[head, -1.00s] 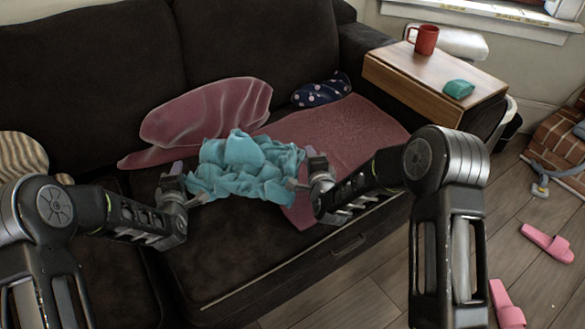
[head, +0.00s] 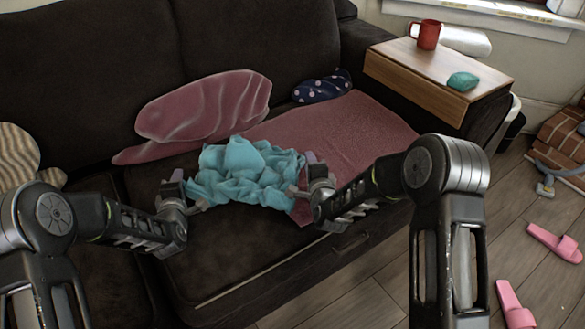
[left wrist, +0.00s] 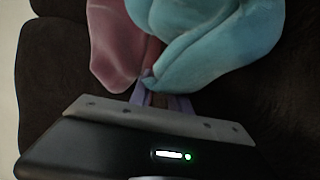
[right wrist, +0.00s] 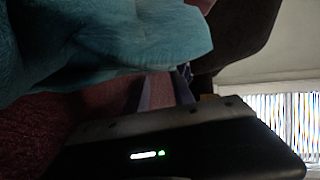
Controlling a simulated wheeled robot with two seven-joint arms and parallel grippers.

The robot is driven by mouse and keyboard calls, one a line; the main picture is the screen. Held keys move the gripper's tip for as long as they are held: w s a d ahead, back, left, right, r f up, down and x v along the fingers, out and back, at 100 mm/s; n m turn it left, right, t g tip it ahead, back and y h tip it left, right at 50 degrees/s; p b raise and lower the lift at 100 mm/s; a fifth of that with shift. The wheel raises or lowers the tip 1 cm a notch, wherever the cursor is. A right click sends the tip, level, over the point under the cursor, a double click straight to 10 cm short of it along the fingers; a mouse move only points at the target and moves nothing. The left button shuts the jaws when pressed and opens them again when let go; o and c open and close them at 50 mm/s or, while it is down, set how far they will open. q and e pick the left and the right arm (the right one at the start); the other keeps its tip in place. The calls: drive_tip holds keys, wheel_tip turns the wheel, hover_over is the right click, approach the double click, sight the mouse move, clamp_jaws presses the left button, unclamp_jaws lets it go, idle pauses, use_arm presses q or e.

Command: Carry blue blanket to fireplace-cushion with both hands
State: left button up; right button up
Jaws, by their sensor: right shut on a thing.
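The crumpled light-blue blanket (head: 245,172) is between my two grippers at the front of the dark sofa. My left gripper (head: 190,200) is at its left edge. In the left wrist view, a blue corner of the blanket (left wrist: 215,30) meets the fingertips, but I cannot tell whether they are closed on it. My right gripper (head: 300,190) is shut on the blanket's right edge. In the right wrist view the blanket (right wrist: 110,40) covers part of the fingers.
A pink pillow (head: 205,105), a pink throw (head: 350,130) and a dotted cushion (head: 320,88) lie on the sofa (head: 240,255). A red mug (head: 428,34) and a teal item (head: 463,81) stand on the wooden armrest tray (head: 420,85). Pink slippers (head: 551,243) lie on the floor at right.

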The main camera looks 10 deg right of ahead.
use_arm(q)
drive_tip(key=shift+a+r, duration=0.15)
drive_tip(key=shift+a, duration=0.4)
use_arm(e)
drive_tip(key=shift+s+d, duration=0.1)
drive_tip(key=shift+d, duration=0.25)
use_arm(q)
drive_tip(key=o, duration=0.5)
drive_tip(key=shift+a, duration=0.1)
use_arm(e)
drive_tip(key=o, duration=0.5)
drive_tip(key=shift+d, duration=0.2)
use_arm(q)
drive_tip(key=v, duration=1.2)
drive_tip(key=shift+a, duration=0.1)
use_arm(e)
drive_tip(key=v, duration=1.1)
drive_tip(key=shift+s+d+r, duration=0.1)
drive_tip(key=shift+r, duration=0.05)
drive_tip(key=shift+s, duration=0.3)
